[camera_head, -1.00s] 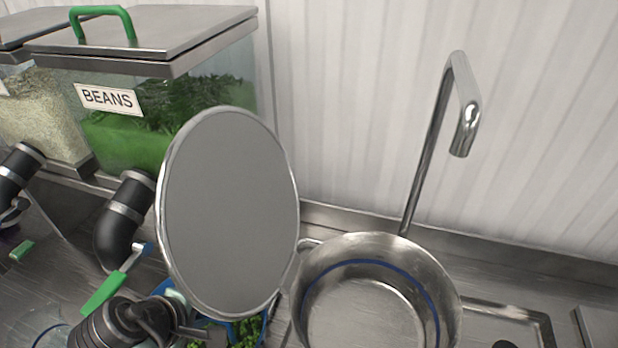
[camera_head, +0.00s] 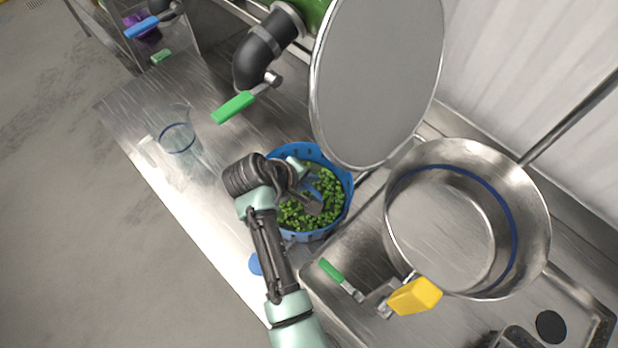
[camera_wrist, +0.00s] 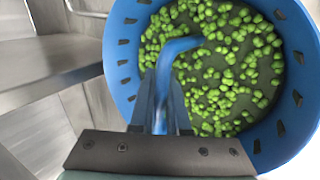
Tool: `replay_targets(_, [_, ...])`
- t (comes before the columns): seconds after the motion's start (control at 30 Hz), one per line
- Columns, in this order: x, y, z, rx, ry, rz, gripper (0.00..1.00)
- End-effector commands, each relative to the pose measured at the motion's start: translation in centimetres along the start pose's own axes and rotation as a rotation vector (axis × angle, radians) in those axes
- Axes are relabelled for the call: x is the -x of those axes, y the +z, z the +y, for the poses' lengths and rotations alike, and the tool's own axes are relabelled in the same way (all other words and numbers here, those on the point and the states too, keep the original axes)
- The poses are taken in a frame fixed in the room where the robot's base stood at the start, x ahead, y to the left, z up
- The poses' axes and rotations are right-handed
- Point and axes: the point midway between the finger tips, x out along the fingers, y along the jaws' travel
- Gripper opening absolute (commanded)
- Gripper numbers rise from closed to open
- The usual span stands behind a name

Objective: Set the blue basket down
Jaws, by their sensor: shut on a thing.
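The blue basket (camera_head: 344,197) holds many small green beans and is at the counter's middle in the head view, left of the big pot. In the wrist view the basket (camera_wrist: 124,62) fills the right side, with its slotted wall and the beans visible. My gripper (camera_head: 304,194) reaches over the basket's near left side. In the wrist view my gripper (camera_wrist: 163,100) is shut on the basket's blue handle, which bends over the beans. The basket's underside is hidden, so I cannot tell whether it touches the counter.
A large steel pot (camera_head: 467,279) with a blue ring stands at the sink. A round grey lid (camera_head: 378,80) stands tilted behind the basket. A clear measuring vessel (camera_head: 178,140) is on the left counter (camera_head: 128,108). A green-handled valve (camera_head: 234,107) and a yellow block (camera_head: 414,296) are nearby.

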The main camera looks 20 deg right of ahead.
Motion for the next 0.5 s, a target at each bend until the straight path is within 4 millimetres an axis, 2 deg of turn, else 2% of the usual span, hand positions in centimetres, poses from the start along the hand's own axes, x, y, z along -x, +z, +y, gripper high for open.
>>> replay_targets(0.2, [-0.02, -0.12, 0.10, -0.002, 0.004, 0.004, 0.00])
replay_targets(0.23, [-0.18, 0.02, -0.12, 0.000, 0.000, 0.000, 0.16])
replay_targets(0.37, [-0.16, 0.01, -0.09, 0.000, 0.000, 0.000, 0.39])
replay_targets(0.4, [-0.15, 0.00, -0.09, 0.000, 0.000, 0.000, 0.44])
replay_targets(0.5, [-0.14, 0.00, -0.08, 0.000, 0.000, 0.000, 0.44])
